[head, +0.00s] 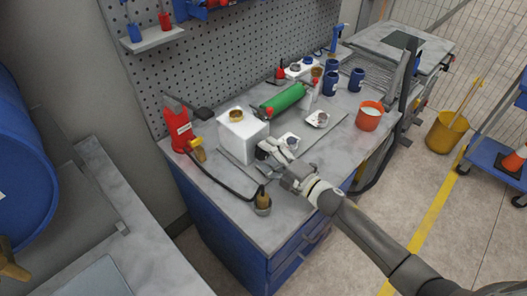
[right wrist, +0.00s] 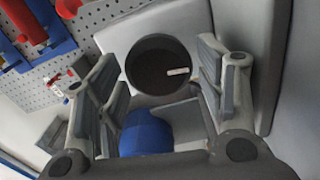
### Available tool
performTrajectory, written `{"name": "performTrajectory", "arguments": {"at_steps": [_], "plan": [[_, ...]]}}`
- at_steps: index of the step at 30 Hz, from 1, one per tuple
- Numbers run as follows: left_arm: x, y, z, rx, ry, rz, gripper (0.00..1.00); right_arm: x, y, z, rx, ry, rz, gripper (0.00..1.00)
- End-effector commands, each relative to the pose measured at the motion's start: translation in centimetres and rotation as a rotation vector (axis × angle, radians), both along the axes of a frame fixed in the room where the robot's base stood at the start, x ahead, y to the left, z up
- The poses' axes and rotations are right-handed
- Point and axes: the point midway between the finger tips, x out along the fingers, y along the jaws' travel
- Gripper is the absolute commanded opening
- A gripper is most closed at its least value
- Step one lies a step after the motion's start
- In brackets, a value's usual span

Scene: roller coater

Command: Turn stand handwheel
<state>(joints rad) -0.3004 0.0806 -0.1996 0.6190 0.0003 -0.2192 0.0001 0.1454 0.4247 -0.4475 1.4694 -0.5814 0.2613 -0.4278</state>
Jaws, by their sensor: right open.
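I cannot pick out the stand handwheel with certainty. The roller coater with its green roller (head: 284,98) stands on the grey bench, behind my right gripper. My right gripper (head: 268,150) is low over the bench, just in front of the white box (head: 242,135). In the right wrist view the right gripper (right wrist: 162,92) is open, one finger on each side. Between and beyond the fingers is a dark round face (right wrist: 160,62) with a grey rim and a small white mark; it seems apart from both fingers. My left gripper is out of view.
A red labelled container (head: 179,128) stands left of the white box. An orange-red pot (head: 369,116) and dark blue jars (head: 330,82) stand at the right. A pegboard (head: 225,60) rises behind the bench. A blue rounded object (right wrist: 146,132) shows low between the fingers.

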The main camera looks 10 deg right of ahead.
Motion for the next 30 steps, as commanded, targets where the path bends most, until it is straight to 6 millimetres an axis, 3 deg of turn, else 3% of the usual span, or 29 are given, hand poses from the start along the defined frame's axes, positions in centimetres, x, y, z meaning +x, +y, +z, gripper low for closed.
{"name": "performTrajectory", "arguments": {"at_steps": [9,15,30], "plan": [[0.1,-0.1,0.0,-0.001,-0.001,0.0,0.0,-5.3,-3.4,-0.2,-0.002,0.003,0.001,0.63],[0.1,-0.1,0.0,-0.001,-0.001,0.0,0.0,-7.3,-4.8,-0.1,-0.002,0.002,0.0,0.63],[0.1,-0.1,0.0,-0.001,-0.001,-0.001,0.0,-8.1,-5.4,0.0,-0.001,0.001,0.0,0.63]]}}
